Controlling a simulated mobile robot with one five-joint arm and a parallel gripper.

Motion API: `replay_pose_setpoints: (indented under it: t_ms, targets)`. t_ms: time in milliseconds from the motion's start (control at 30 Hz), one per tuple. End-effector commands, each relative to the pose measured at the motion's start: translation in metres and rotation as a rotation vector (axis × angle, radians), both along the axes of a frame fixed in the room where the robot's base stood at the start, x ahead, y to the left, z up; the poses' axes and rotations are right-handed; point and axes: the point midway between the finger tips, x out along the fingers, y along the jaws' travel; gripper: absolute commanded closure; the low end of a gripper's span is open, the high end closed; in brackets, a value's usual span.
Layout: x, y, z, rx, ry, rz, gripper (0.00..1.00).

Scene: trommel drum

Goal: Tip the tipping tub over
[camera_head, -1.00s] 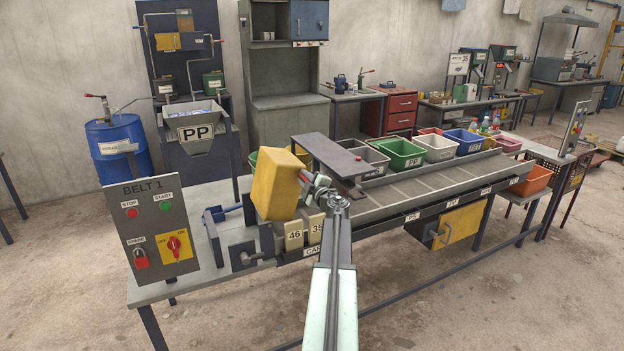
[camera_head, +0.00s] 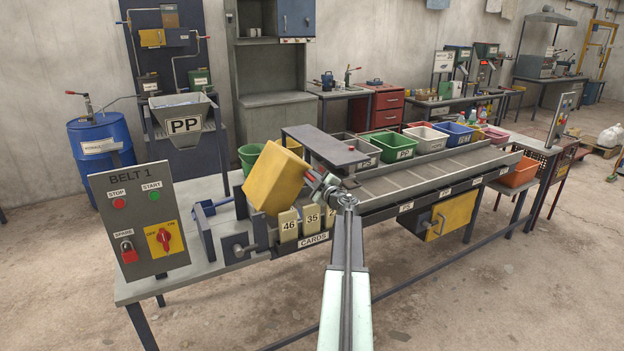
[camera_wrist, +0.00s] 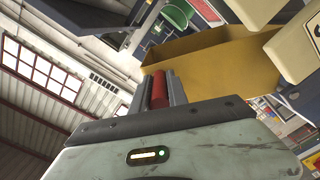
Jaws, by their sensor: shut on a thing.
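The yellow tipping tub (camera_head: 272,180) stands at the left end of the belt table, tilted over toward the right. In the wrist view, the tub (camera_wrist: 215,58) fills the upper middle, with its inner walls partly showing. My gripper (camera_head: 318,180) is at the tub's right side. In the wrist view, my gripper (camera_wrist: 160,90) is shut on a red handle grip (camera_wrist: 161,88) beside the tub. The join of the handle to the tub is hidden by the fingers.
A dark raised plate (camera_head: 322,147) stands just behind my gripper. The conveyor belt (camera_head: 430,180) runs right, with colored bins behind. Number cards (camera_head: 312,217) sit in front of the tub. The BELT 1 panel (camera_head: 138,218) stands at left. The front floor is clear.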

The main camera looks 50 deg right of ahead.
Motion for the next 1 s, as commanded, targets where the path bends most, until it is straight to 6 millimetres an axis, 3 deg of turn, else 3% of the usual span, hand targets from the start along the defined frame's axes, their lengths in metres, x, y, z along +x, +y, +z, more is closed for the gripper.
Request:
replay_pose_setpoints:
  t_ms: [500, 533, 600, 1000]
  targets:
    - [0.0016, 0.0, -0.0038, -0.003, 0.006, -0.002, 1.0]
    - [0.0017, 0.0002, -0.0038, -0.003, 0.005, -0.001, 0.72]
    - [0.0022, 0.0006, -0.0036, -0.003, 0.005, 0.0, 0.59]
    - [-0.0021, 0.0049, -0.0027, -0.001, 0.002, 0.003, 0.59]
